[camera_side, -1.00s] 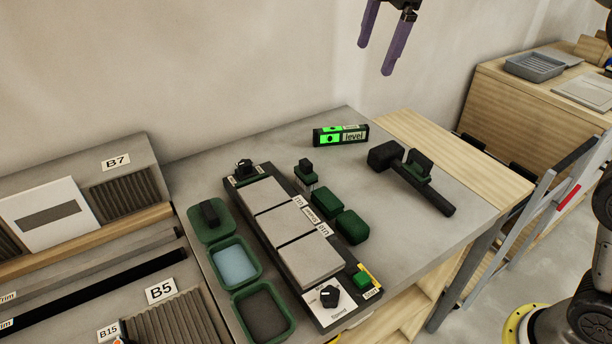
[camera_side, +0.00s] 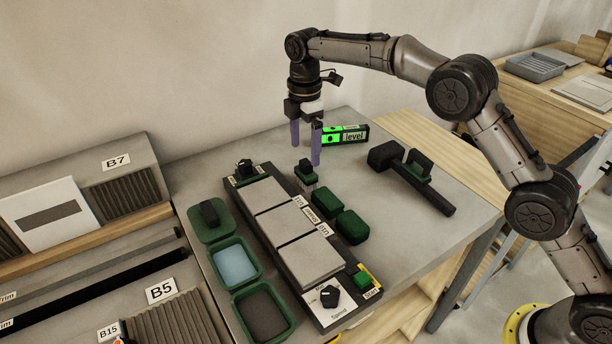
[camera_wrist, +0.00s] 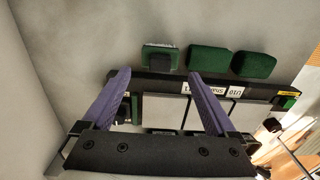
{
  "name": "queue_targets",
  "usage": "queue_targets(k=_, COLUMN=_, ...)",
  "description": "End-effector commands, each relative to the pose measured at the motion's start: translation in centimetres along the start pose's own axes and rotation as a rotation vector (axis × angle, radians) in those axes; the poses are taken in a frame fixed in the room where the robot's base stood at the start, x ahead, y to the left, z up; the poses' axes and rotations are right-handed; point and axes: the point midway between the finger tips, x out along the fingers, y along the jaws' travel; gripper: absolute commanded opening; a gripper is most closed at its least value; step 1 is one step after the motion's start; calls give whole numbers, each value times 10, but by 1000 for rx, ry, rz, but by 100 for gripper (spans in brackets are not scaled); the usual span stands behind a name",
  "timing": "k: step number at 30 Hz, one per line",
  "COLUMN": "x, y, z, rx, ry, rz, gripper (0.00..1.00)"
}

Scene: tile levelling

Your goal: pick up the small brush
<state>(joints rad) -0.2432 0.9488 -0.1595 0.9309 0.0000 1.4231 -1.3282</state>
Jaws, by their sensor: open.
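The small brush (camera_side: 306,173) has a green body, a black grip on top and pale bristles below. It stands on the grey bench beside the far end of the tile machine. My gripper (camera_side: 305,152) is open and empty, its purple fingers pointing down just above the brush in the side view. In the wrist view the brush (camera_wrist: 160,58) shows slightly beyond the gap between the two fingertips (camera_wrist: 158,75). The fingers look apart from it; the exact height between them is hard to tell.
Two green pads (camera_side: 326,204) lie just in front of the brush. The tile machine (camera_side: 300,262) is to its left, and the green level (camera_side: 343,135) stands behind it to the right.

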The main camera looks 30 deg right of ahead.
Motion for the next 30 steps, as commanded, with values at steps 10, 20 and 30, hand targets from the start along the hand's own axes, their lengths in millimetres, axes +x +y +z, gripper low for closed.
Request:
queue_targets(k=10, x=35, y=0, z=0, rx=1, ry=0, rz=1, gripper=92)
queue_targets(k=20, x=77, y=0, z=3, rx=0, ry=0, rz=-1, gripper=92)
queue_targets(k=30, x=85, y=0, z=3, rx=1, ry=0, rz=2, gripper=92)
